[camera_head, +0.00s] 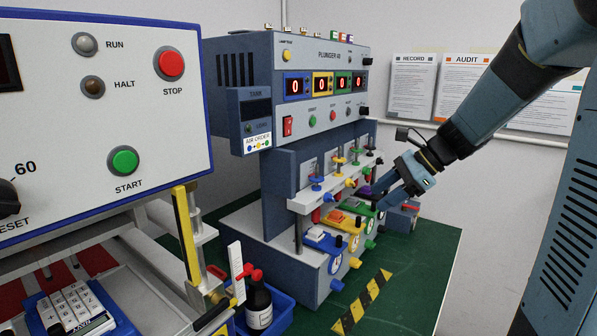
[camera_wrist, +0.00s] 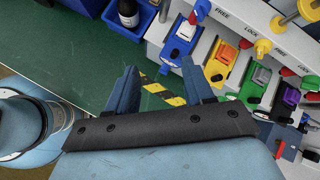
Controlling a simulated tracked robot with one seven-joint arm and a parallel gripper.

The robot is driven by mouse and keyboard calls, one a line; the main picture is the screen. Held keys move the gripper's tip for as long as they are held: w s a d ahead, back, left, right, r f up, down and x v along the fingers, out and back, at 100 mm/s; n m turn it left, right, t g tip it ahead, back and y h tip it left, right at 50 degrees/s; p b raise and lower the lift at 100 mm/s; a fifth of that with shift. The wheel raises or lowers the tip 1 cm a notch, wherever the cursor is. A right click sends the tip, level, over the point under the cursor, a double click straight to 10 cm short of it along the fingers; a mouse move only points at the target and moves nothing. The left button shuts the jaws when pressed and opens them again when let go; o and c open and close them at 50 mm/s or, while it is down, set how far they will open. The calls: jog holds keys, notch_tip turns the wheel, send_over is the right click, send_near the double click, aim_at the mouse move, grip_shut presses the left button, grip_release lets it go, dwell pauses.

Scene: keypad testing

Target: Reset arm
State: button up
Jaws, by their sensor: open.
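My arm reaches in from the upper right in the head view. My gripper (camera_head: 378,192) is in front of the right part of the plunger machine (camera_head: 330,50), overlapping its row of coloured stations in the picture. In the wrist view my gripper (camera_wrist: 160,84) is open, with its two blue fingers apart and nothing between them. Below and beyond the fingers are the green mat (camera_wrist: 85,60) and a yellow-black striped strip (camera_wrist: 165,94). Blue, yellow, green and purple-topped stations line the right of that view. Whether the fingers touch anything cannot be told.
A panel with red STOP and green START buttons (camera_head: 125,162) stands at left, above a white keypad (camera_head: 70,305). A dark bottle (camera_head: 259,305) sits in a blue bin. RECORD and AUDIT sheets (camera_head: 412,85) hang behind my arm. The green mat's front right (camera_head: 400,300) is clear.

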jog(key=s+d+r+n+t+h, duration=0.1)
jog(key=s+n+h, duration=0.3)
jog(key=s+n, duration=0.4)
jog(key=s+d+r+n+t+h, duration=0.2)
jog(key=s+n+h, duration=0.2)
jog(key=s+n, duration=0.5)
jog(key=s, duration=0.3)
jog(key=shift+s+d+h, duration=0.25)
jog(key=shift+d+h, duration=0.05)
